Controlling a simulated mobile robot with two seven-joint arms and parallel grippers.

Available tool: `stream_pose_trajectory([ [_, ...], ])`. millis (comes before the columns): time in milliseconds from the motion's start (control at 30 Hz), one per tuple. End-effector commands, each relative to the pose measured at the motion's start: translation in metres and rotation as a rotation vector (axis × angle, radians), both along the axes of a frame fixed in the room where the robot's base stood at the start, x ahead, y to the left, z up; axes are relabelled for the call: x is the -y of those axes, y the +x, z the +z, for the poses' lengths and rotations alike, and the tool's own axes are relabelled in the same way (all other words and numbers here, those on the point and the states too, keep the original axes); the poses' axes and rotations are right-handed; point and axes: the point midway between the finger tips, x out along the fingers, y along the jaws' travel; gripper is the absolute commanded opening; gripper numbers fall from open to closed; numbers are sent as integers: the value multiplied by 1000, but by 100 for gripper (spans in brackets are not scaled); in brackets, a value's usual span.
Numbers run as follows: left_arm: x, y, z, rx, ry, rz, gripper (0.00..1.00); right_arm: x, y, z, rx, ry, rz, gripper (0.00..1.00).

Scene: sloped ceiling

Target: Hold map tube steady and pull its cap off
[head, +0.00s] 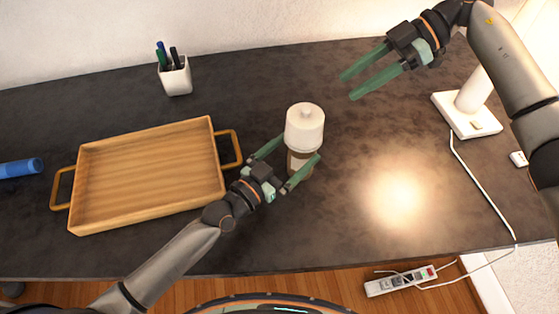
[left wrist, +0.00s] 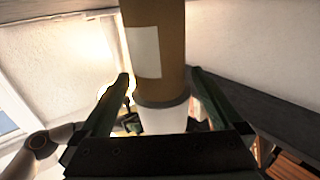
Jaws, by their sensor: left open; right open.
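The map tube (head: 298,161) stands upright on the dark desk in the middle of the head view, with its white knobbed cap (head: 305,128) on top. My left gripper (head: 302,147) is open, one finger on each side of the tube's brown body below the cap. I cannot tell whether the fingers touch it. The left wrist view shows the brown tube (left wrist: 160,85) with a pale label, a dark band and a white end (left wrist: 165,118) between the spread fingers. My right gripper (head: 347,87) is open and empty, above the desk to the upper right of the cap.
A wooden tray (head: 150,222) lies left of the tube. A pen cup (head: 176,78) stands behind it, and a blue cylinder (head: 20,168) lies at far left. A white lamp base (head: 467,115) with a cable is at right.

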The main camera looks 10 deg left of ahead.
Motion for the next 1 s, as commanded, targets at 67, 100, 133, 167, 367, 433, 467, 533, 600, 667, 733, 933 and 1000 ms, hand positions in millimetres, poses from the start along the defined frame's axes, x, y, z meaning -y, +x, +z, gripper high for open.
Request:
stream_pose_trajectory([
  [67, 9, 10, 1, 2, -1, -1, 100, 0, 0, 0, 0, 1, 0, 50],
  [100, 11, 14, 1, 1, 0, -1, 100, 0, 0, 0, 0, 1, 0, 50],
  [133, 13, 17, 0, 1, -1, -1, 100, 0, 0, 0, 0, 1, 0, 50],
  [167, 15, 19, 0, 1, -1, -1, 100, 0, 0, 0, 0, 1, 0, 50],
  [367, 20, 28, 0, 0, 1, -1, 100, 0, 0, 0, 0, 1, 1, 50],
  [433, 21, 28, 0, 0, 1, -1, 100, 0, 0, 0, 0, 1, 1, 50],
  [467, 21, 28, 0, 0, 1, -1, 100, 0, 0, 0, 0, 1, 1, 50],
  [533, 21, 28, 0, 0, 1, -1, 100, 0, 0, 0, 0, 1, 1, 50],
  [600, 21, 28, 0, 0, 1, -1, 100, 0, 0, 0, 0, 1, 1, 50],
  [667, 21, 28, 0, 0, 1, -1, 96, 0, 0, 0, 0, 1, 1, 50],
  [733, 21, 28, 0, 0, 1, -1, 88, 0, 0, 0, 0, 1, 1, 50],
  [933, 21, 28, 0, 0, 1, 0, 65, 0, 0, 0, 0, 1, 1, 50],
  [1000, 20, 28, 0, 0, 1, 0, 57, 0, 0, 0, 0, 1, 1, 50],
])
